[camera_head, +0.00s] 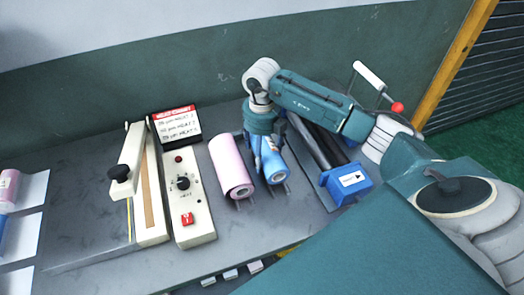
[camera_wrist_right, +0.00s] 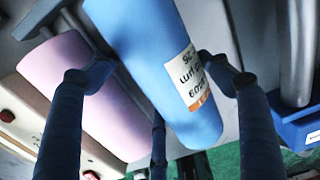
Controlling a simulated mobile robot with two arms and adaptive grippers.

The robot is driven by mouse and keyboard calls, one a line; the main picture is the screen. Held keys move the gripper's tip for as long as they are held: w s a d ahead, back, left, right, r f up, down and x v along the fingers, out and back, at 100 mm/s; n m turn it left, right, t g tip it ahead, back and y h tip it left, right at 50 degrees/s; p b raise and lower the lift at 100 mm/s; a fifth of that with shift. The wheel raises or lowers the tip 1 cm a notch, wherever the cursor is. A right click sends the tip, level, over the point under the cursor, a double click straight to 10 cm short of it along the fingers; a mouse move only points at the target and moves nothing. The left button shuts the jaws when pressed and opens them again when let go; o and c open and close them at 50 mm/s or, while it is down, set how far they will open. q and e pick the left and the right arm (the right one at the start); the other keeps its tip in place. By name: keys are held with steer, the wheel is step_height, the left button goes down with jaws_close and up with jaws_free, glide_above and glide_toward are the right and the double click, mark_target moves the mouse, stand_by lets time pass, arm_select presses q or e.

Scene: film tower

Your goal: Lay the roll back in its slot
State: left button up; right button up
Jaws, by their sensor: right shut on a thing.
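My right gripper (camera_head: 266,138) reaches down from above and is shut on a blue roll (camera_head: 272,170). In the right wrist view its fingers (camera_wrist_right: 153,66) lie on either side of the blue roll (camera_wrist_right: 150,40), which has a white and orange label. The roll lies roughly parallel to a pink roll (camera_head: 231,168) just to its left. Dark rail ends show under the front of both rolls. I cannot tell whether the blue roll touches its rails. The gripper hides its back part. My left gripper is not in view.
A blue holder (camera_head: 347,184) with dark tubes stands right of the rolls. Left are a control box (camera_head: 183,195) with knob and red switch, a bar sealer (camera_head: 147,190) and a red-topped sign (camera_head: 177,125). Bare counter (camera_head: 90,230) lies at front left.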

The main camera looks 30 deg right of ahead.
steer(key=shift+f+b, duration=0.65)
steer(key=shift+f, duration=0.2)
steer(key=o, duration=1.8)
steer(key=shift+o, duration=0.2)
step_height(320, 180, up, 12)
steer(key=shift+r, duration=0.1)
